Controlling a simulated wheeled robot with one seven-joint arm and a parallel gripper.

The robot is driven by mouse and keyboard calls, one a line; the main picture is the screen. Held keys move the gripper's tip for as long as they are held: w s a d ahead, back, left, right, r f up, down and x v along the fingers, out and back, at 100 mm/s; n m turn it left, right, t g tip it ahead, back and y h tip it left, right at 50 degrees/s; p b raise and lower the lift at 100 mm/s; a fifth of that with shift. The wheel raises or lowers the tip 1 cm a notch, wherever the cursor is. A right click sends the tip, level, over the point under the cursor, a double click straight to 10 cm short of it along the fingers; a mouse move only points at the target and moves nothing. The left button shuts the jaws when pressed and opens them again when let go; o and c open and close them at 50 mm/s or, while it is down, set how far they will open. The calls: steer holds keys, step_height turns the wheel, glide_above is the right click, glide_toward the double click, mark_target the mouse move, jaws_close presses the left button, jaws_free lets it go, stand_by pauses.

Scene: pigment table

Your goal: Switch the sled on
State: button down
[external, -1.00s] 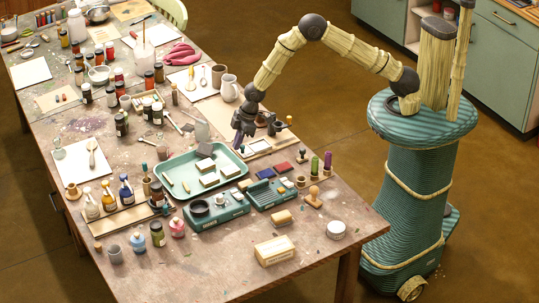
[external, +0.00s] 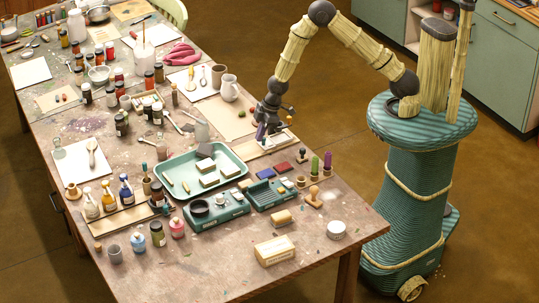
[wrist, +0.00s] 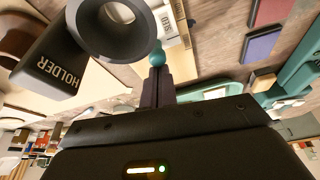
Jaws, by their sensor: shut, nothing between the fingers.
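My gripper (external: 261,137) is over the far right part of the table, low above a pale flat base (external: 277,142). In the wrist view its dark fingers (wrist: 157,82) are together and empty. A small teal ball (wrist: 157,57) shows right at the fingertips; I cannot tell whether they touch it. A black part marked HOLDER (wrist: 55,68) with a round dark ring (wrist: 117,22) is beside the fingers, at upper left. I cannot make out which part is the sled's switch or whether it is on; my gripper hides part of this area.
A teal tray (external: 237,158) with pale blocks lies left of my gripper. Two teal devices (external: 216,209) stand in front of it. Red and dark blue pads (external: 283,167) and upright stamps (external: 314,166) are near the gripper. Bottles and jars crowd the table's left.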

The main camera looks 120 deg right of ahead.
steer(key=shift+s, duration=0.85)
steer(key=w, duration=0.4)
steer(key=shift+w+d+r, duration=0.1)
steer(key=shift+d+r, duration=0.2)
steer(key=v, duration=0.9)
steer(key=shift+s+r, duration=0.2)
steer(key=shift+r, duration=0.2)
steer(key=s+a+r+n+g+p, duration=0.15)
steer(key=a+r, duration=0.25)
steer(key=a, duration=0.4)
steer(key=s+a+r+t+p, duration=0.1)
steer(key=s+a+r+p, duration=0.2)
steer(key=a, duration=0.6)
steer(key=s+a+r+p, duration=0.1)
steer(key=s+a+r, duration=0.5)
steer(key=s+a, duration=0.3)
steer(key=shift+s+a+r+g+y, duration=0.25)
steer(key=shift+a+g, duration=0.2)
steer(key=shift+a, duration=0.3)
